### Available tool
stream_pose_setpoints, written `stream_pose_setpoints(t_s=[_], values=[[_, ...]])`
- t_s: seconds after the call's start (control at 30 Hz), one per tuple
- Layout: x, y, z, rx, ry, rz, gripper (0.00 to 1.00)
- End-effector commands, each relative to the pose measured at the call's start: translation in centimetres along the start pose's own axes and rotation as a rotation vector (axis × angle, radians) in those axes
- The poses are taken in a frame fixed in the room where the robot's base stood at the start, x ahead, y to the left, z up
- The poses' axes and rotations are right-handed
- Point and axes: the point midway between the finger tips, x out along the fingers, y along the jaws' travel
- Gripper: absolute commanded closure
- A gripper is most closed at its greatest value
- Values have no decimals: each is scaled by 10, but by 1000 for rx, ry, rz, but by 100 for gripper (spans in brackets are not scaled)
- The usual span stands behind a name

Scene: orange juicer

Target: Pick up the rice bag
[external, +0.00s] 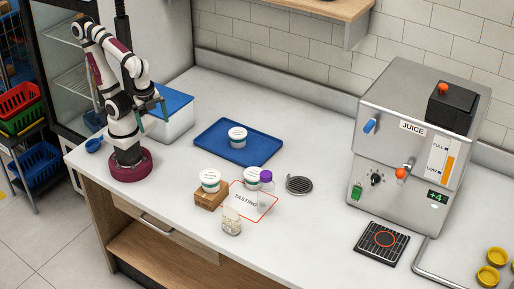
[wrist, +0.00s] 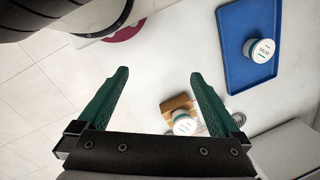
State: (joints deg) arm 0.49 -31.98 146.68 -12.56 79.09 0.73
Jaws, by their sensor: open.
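The rice bag (external: 231,222) looks like a small, pale, whitish pouch standing near the front of the counter in the external view. It is beside the white card marked TASTING and in front of the wooden block. I cannot make it out in the wrist view. My gripper (external: 152,112) is high above the counter at the left, well apart from the bag. In the wrist view my gripper (wrist: 158,74) shows two green fingers spread wide with nothing between them.
White tubs stand on the wooden block (external: 205,200), the blue tray (external: 219,154) and the TASTING card (external: 240,198). The juice machine (external: 412,150) fills the right side.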

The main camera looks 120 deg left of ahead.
Motion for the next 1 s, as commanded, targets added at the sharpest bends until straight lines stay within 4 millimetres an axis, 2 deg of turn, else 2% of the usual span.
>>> stream_pose_setpoints(t_s=[0.27, 0.4, 0.47, 0.73, 0.77, 0.87, 1.0], values=[[0, 0, 0, 0, 0, 0, 2], [0, 0, 0, 0, 0, 0, 27], [0, 0, 0, 0, 0, 0, 34], [1, -1, -3, -3, 6, 0, 34], [3, -2, -8, -8, 17, -1, 34], [19, -11, -54, -48, 120, -7, 34], [54, -34, -157, -117, 398, -47, 34]])
